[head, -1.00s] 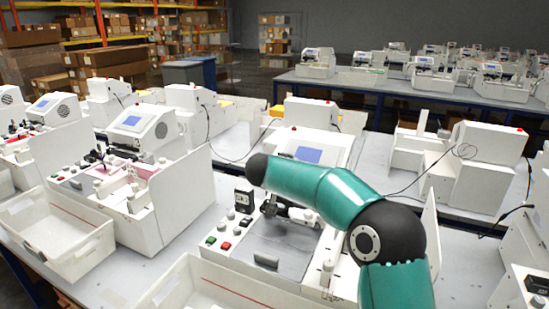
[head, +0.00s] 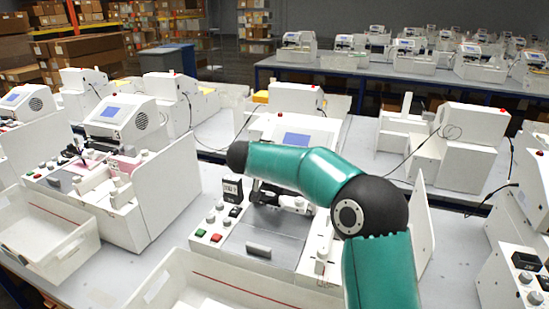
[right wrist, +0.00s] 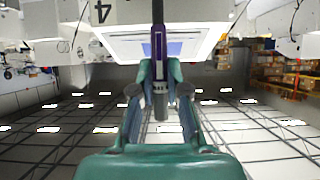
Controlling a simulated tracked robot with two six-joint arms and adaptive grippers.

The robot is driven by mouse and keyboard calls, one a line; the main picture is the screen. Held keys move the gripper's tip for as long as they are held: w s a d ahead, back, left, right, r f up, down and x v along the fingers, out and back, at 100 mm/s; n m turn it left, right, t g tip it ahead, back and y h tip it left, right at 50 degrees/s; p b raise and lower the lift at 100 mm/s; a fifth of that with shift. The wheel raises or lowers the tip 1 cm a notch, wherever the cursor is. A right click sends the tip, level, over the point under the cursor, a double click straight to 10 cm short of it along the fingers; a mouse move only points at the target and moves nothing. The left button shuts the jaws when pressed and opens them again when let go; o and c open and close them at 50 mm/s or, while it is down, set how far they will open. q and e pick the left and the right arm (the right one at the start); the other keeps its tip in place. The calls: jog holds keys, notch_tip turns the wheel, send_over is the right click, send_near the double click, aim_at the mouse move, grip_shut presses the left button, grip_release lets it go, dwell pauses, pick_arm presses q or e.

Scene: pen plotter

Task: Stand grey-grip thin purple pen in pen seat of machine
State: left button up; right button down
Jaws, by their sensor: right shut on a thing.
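In the right wrist view my right gripper (right wrist: 160,74) is shut on the thin purple pen (right wrist: 160,45). The pen runs lengthwise between the fingers, with its purple body beyond the fingertips and a grey part (right wrist: 160,105) between the fingers. The machine (head: 265,235) stands in the middle of the head view, white with a lit blue screen (head: 297,139). My teal right arm reaches across it from the right and hides part of it. The right gripper and pen cannot be made out in the head view. I cannot clearly pick out the pen seat. My left gripper is not in view.
A white bin (head: 180,283) stands in front of the machine. Another bin (head: 48,240) and a similar machine (head: 120,120) stand to the left. A white side panel (head: 421,215) rises right of my arm. Cables lie on the bench (head: 450,235) to the right.

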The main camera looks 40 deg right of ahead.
jog(key=shift+f+b, duration=0.7)
jog(key=shift+f, duration=1.6)
jog(key=shift+r, duration=0.1)
jog(key=shift+p, duration=0.6)
jog(key=shift+p, duration=0.5)
jog(key=shift+f+b, duration=1.65)
jog(key=shift+f, duration=2.5)
jog(key=c, duration=1.6)
grip_release()
jog(key=o, duration=0.5)
